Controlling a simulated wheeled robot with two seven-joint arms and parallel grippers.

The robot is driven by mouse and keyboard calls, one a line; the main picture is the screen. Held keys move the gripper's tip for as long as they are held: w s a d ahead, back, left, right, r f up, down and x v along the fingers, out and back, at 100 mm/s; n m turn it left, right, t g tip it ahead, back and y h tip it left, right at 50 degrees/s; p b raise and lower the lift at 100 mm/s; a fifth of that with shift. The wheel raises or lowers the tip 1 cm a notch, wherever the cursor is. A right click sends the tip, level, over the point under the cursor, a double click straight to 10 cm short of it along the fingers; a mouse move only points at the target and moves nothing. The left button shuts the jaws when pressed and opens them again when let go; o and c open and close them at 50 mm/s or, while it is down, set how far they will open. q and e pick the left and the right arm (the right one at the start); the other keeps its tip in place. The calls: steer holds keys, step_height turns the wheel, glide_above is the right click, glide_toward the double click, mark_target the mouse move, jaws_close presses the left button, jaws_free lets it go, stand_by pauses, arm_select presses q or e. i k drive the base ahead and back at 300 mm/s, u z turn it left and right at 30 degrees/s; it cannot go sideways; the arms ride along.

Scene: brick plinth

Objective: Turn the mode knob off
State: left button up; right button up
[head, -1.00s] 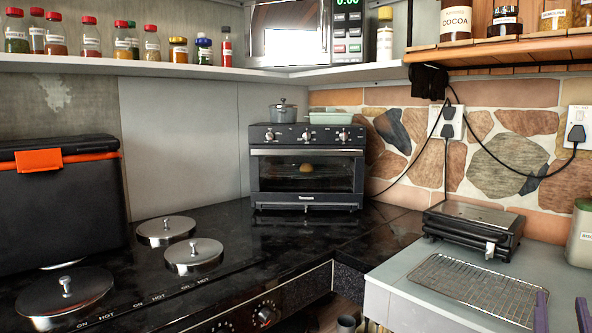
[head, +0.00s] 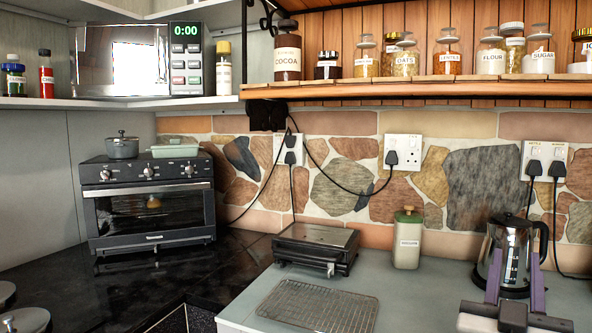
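A black toaster oven (head: 150,205) stands on the dark counter at the left, its glass door closed. A row of silver knobs runs along its top front panel: a left knob (head: 105,174), a middle knob (head: 148,172) and a right knob (head: 189,169). Their labels are too small to read, so I cannot tell which is the mode knob or how it is set. My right gripper (head: 516,258) is at the bottom right, its two purple fingers apart and empty, in front of the kettle and far from the oven. My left gripper is out of view.
A kettle (head: 510,248), a canister (head: 407,240), a contact grill (head: 316,246) and a wire rack (head: 318,306) occupy the light counter. A pot (head: 122,146) and a green dish (head: 175,150) sit on the oven. A shelf with jars overhangs at right.

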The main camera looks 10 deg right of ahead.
mark_target(105, 174)
steer(key=u, duration=0.15)
steer(key=i, duration=1.15)
steer(key=u, duration=1.35)
steer(key=i, duration=0.65)
steer(key=u, duration=0.7)
